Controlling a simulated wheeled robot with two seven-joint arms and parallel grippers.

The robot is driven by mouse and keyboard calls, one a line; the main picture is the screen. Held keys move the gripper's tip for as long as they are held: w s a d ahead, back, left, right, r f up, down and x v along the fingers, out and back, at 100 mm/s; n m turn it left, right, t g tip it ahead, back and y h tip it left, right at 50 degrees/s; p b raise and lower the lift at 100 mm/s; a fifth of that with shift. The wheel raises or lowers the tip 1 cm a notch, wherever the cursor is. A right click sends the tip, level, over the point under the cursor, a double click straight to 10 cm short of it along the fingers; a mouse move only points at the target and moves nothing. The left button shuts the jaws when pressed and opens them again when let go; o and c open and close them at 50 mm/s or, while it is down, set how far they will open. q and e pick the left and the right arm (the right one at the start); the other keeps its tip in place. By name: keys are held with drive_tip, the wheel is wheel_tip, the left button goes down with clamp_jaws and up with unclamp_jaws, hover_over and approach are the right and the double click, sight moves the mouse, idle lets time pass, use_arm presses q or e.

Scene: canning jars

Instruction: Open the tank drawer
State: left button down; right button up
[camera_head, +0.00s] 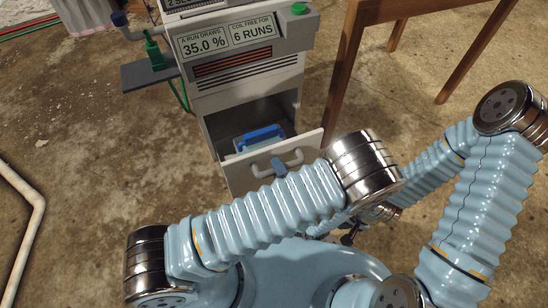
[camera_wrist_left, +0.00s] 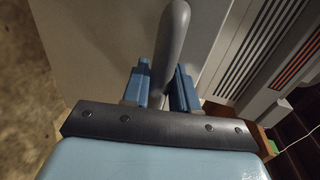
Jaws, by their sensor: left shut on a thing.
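The tank drawer (camera_head: 243,180) stands pulled out from the lower part of the grey machine, with its dark inside showing. A tank with a blue handle (camera_head: 262,134) sits in it. The drawer's grey curved handle (camera_head: 295,158) is on its front panel. My left gripper (camera_head: 279,166) is at this handle, mostly hidden behind my own arm. In the left wrist view, the blue fingers of my left gripper (camera_wrist_left: 162,84) are on either side of the grey handle (camera_wrist_left: 174,40), shut on it. I cannot make out my right gripper.
The machine body (camera_head: 245,85) with vents and display signs rises behind the drawer. A side shelf (camera_head: 148,75) with a green fitting is at its left. A wooden table leg (camera_head: 346,70) stands close at the right. The concrete floor at left is mostly clear.

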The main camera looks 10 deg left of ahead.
use_arm(q)
drive_tip(key=shift+v, duration=0.9)
use_arm(e)
drive_tip(key=shift+s+d+r, duration=0.2)
drive_tip(key=shift+s+d, duration=0.05)
drive_tip(key=shift+s, duration=0.15)
use_arm(q)
drive_tip(key=shift+f, duration=0.25)
drive_tip(key=c, duration=1)
unclamp_jaws()
